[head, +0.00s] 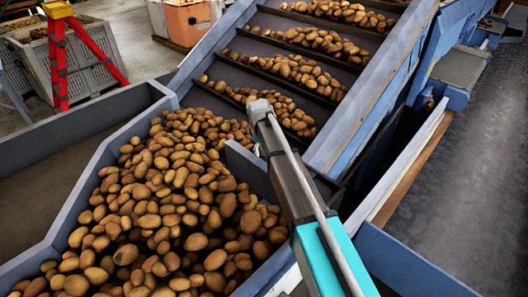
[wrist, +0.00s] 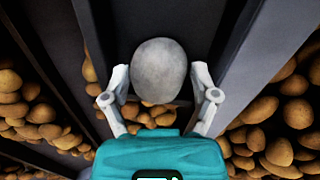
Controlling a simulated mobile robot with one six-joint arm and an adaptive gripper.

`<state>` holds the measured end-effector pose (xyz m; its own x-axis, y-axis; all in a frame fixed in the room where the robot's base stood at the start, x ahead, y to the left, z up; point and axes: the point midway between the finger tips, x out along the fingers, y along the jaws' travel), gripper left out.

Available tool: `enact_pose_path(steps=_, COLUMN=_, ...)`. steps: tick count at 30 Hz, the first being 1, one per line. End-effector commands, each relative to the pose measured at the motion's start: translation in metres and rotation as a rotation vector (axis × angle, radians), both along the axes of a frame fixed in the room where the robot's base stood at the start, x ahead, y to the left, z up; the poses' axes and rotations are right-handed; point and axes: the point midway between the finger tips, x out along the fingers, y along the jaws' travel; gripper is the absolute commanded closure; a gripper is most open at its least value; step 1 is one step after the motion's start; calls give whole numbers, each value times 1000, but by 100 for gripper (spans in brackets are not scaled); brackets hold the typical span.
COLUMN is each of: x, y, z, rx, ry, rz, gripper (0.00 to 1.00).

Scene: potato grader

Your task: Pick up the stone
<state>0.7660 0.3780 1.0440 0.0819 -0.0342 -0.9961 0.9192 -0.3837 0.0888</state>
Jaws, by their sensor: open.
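The stone (wrist: 158,66) is a pale grey, smooth oval in the wrist view. It lies between the two fingers of my gripper (wrist: 160,86), which is open, with a finger on each side and narrow gaps visible. I cannot tell how far above or below the fingertips it sits. In the head view my arm reaches up to the lower end of the conveyor. A pale grey shape at its tip (head: 260,107) is too small to tell stone from fingers.
Brown potatoes (head: 165,190) fill the hopper (head: 75,215) left of my arm. More lie in rows between the dark crossbars of the inclined conveyor (head: 300,75). A few potatoes (wrist: 150,114) lie just below the stone. A red stepladder (head: 62,65) stands at the back left.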

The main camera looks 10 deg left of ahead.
Motion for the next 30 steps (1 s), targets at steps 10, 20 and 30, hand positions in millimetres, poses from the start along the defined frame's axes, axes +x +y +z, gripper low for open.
enact_pose_path(steps=10, x=0, y=0, z=0, rx=0, ry=0, rz=0, gripper=42)
enact_pose_path(steps=20, x=0, y=1, z=0, rx=0, ry=0, rz=1, gripper=88)
enact_pose_path(steps=30, x=0, y=1, z=3, rx=0, ry=0, rz=1, gripper=88)
